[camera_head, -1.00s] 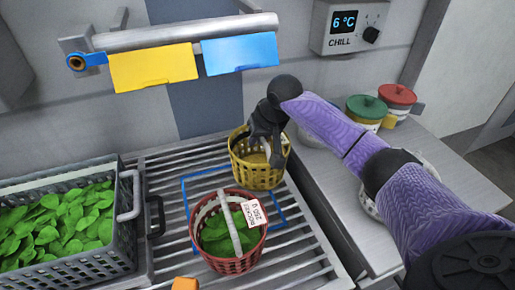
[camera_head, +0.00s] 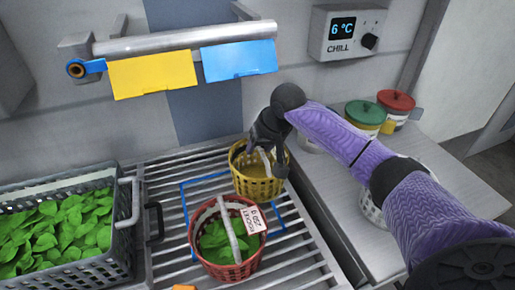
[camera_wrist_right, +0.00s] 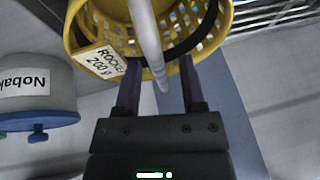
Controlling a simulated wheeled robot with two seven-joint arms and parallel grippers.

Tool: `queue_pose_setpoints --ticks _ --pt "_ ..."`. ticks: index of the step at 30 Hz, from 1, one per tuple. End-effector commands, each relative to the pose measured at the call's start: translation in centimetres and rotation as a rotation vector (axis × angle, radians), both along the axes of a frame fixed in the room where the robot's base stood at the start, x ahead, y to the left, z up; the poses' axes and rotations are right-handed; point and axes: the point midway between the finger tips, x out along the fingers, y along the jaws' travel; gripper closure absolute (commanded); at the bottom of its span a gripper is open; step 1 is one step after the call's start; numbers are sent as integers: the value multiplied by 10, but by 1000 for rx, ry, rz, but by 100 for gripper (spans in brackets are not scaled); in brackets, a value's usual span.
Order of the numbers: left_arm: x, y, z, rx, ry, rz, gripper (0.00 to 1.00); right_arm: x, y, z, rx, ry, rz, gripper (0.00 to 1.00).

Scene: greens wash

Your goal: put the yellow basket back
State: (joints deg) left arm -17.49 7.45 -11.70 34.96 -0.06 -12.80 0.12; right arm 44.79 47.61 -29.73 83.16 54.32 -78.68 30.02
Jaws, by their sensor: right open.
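The yellow basket (camera_head: 258,185) stands on the slatted rack, behind and right of the red basket, and looks empty in the head view. Its pale handle (camera_wrist_right: 150,45) and a white label (camera_wrist_right: 98,66) reading "200 g" show in the right wrist view. My right gripper (camera_head: 268,150) is over the basket's top; part of the basket is hidden behind it. In the right wrist view the gripper (camera_wrist_right: 160,78) is open, with the handle running between its two fingers and not clamped. My left gripper is in neither view.
The red basket (camera_head: 228,268) with greens and a tag stands close in front, partly over a blue outline (camera_head: 184,203). A grey crate (camera_head: 122,215) of leaves is at left. Lidded green (camera_head: 366,112) and red (camera_head: 397,100) pots stand on the right counter.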

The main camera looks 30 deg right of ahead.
Motion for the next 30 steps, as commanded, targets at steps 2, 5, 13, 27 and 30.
queue_pose_setpoints --ticks 2,5,13,27,30 --pt "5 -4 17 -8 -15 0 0 -10 -2 31 -2 -5 0 48" --pt "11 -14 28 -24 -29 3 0 -21 -4 55 -1 -3 0 48" --pt "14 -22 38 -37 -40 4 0 -38 -7 88 0 1 0 48" --pt "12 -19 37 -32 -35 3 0 -39 -7 87 1 1 1 48" --pt "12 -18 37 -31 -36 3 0 -39 -7 87 1 1 1 48"
